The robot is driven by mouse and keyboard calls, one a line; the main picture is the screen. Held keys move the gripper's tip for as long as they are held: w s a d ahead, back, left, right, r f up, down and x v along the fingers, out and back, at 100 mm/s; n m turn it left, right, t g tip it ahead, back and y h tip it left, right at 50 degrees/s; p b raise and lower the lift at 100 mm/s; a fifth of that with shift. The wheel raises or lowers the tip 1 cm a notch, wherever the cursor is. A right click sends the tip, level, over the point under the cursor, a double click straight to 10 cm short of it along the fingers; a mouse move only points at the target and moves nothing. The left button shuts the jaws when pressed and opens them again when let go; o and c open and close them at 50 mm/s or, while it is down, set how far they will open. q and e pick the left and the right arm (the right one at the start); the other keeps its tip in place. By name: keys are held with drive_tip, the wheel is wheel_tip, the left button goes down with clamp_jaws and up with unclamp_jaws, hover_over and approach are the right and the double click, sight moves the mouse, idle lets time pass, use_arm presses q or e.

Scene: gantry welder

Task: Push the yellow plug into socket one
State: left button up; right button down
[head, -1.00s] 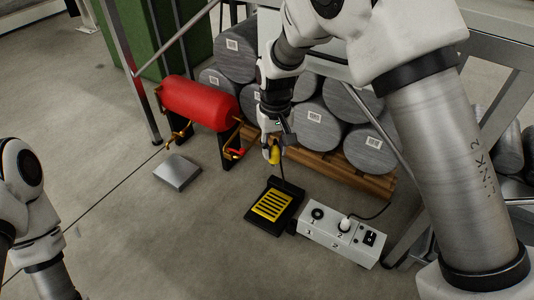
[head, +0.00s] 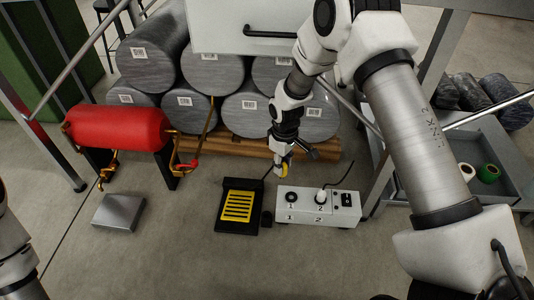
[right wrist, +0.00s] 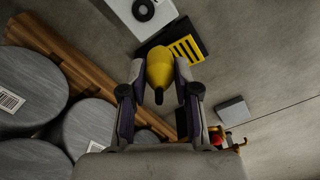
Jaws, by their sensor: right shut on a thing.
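The yellow plug (head: 284,170) is held between the fingers of my right gripper (head: 282,167), which is shut on it. In the right wrist view the plug (right wrist: 159,68) sits between the two finger pads of the gripper (right wrist: 158,85). The white socket box (head: 305,215) stands on the floor below and in front of the gripper. Socket one (head: 291,197) is the dark, empty round opening on its left; it also shows in the right wrist view (right wrist: 143,10). The plug is apart from it. Of my left arm only a part shows at the left edge; its gripper is out of view.
A white plug (head: 321,196) sits in socket two, beside a black switch (head: 346,199). A black and yellow pad (head: 238,206) lies left of the box. Grey drums (head: 208,107) on wooden beams stand behind, a red tank (head: 117,130) and grey block (head: 119,212) at left.

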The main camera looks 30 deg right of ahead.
drive_tip(key=shift+n, duration=0.7)
drive_tip(key=d+f+b, duration=0.1)
drive_tip(key=f+b, duration=0.1)
drive_tip(key=f, duration=0.1)
drive_tip(key=d+f+b, duration=0.1)
drive_tip(key=f+b, duration=0.1)
drive_tip(key=f, duration=0.2)
drive_tip(key=s+d+f+b, duration=0.1)
drive_tip(key=f, duration=0.2)
drive_tip(key=shift+d+f+b, duration=0.35)
drive_tip(key=shift+f+b, duration=0.05)
drive_tip(key=shift+r+p, duration=0.1)
drive_tip(key=shift+p, duration=0.4)
drive_tip(key=shift+f, duration=0.25)
drive_tip(key=shift+f+b, duration=0.5)
drive_tip(key=shift+f, duration=0.75)
drive_tip(key=c, duration=0.8)
unclamp_jaws()
drive_tip(key=shift+o, duration=0.2)
